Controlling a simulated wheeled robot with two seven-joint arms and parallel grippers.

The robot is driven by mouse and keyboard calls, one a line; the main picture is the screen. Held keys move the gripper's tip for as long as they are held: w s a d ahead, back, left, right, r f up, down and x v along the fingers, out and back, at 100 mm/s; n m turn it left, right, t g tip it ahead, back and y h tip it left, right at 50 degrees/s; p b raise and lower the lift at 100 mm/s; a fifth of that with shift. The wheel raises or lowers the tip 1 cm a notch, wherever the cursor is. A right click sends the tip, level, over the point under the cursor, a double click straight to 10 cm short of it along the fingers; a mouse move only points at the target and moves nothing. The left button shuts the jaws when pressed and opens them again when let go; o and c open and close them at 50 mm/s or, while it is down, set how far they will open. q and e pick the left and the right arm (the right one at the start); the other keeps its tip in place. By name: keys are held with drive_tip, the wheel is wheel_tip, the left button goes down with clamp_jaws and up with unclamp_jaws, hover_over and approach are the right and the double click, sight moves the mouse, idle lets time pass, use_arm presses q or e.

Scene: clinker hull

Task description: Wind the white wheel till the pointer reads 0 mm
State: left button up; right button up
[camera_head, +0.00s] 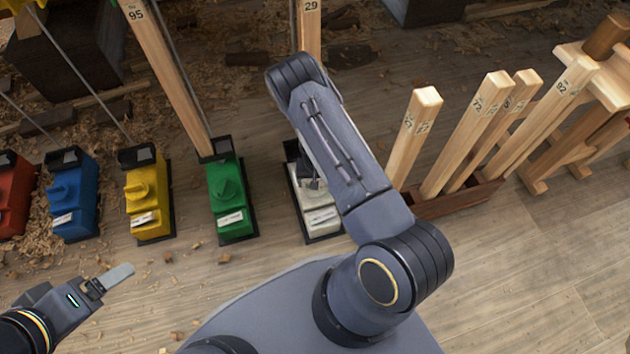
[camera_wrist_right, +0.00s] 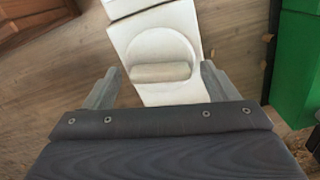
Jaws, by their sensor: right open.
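The white unit (camera_head: 322,222) stands on the floor, partly hidden by my right arm. In the right wrist view its white wheel (camera_wrist_right: 160,48) is a round disc with a raised bar (camera_wrist_right: 160,73) lying across it, nearly level in the picture. My right gripper (camera_wrist_right: 160,69) is open, with one finger on each side of the bar's ends and a gap at both. Contact is not visible. No pointer or scale can be read in either view. My left gripper (camera_head: 112,279) is at the lower left, away from the units; its finger opening cannot be made out.
Green (camera_head: 228,200), yellow (camera_head: 148,200), blue (camera_head: 70,200) and red (camera_head: 12,195) units stand in a row to the left. A wooden rack (camera_head: 455,200) of numbered posts stands right of my right arm. Wood shavings litter the floor; the lower right floor is clear.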

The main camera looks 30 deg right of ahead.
drive_tip(key=c, duration=1)
drive_tip(key=shift+m, duration=0.3)
drive_tip(key=m, duration=0.5)
drive_tip(key=shift+m, duration=0.3)
drive_tip(key=m, duration=0.6)
drive_tip(key=o, duration=1)
